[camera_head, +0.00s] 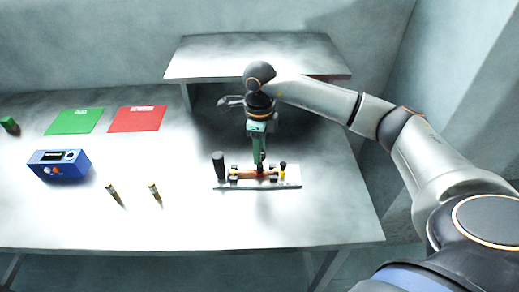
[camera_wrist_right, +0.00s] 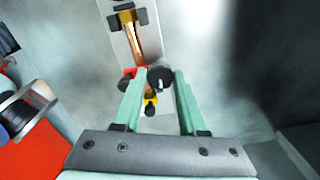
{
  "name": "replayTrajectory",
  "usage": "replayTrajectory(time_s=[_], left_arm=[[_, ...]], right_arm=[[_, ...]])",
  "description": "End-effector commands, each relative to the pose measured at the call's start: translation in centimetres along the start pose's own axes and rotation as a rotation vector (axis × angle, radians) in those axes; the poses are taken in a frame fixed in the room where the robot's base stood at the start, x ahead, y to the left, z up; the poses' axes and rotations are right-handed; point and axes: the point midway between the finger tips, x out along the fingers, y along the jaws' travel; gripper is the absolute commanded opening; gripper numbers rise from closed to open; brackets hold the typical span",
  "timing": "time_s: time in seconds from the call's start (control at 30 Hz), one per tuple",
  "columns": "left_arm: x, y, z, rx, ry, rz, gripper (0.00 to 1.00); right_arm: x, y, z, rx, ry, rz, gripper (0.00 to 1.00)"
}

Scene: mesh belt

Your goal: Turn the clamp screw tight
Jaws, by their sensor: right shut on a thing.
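The clamp fixture is a pale plate (camera_head: 222,185) near the table's right side, carrying a copper-coloured rod (camera_wrist_right: 137,42) with brass and black end pieces and a dark upright post (camera_head: 218,165). The clamp screw shows as a round black knob (camera_wrist_right: 160,78) with a white mark, beside a red part (camera_wrist_right: 130,73). My right gripper (camera_head: 261,165) points down over the fixture. In the right wrist view its green fingers (camera_wrist_right: 159,76) are on either side of the knob, shut on it. The fingers hide the knob in the head view. My left gripper is in neither view.
A raised shelf (camera_head: 250,57) stands behind the fixture. A green mat (camera_head: 74,121), a red mat (camera_head: 137,119) and a blue box with a display (camera_head: 58,165) lie to the left. Two small cylinders (camera_head: 115,195) (camera_head: 155,192) lie in front, with bare table around them.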

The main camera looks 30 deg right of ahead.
Motion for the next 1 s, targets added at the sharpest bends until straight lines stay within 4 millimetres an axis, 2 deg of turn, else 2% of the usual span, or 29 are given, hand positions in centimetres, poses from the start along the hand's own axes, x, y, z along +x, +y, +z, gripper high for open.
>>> replayTrajectory(time_s=[1.0], left_arm=[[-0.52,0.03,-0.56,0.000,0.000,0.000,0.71]], right_arm=[[-0.17,-0.01,0.05,0.966,-0.002,-0.001,0.00]])
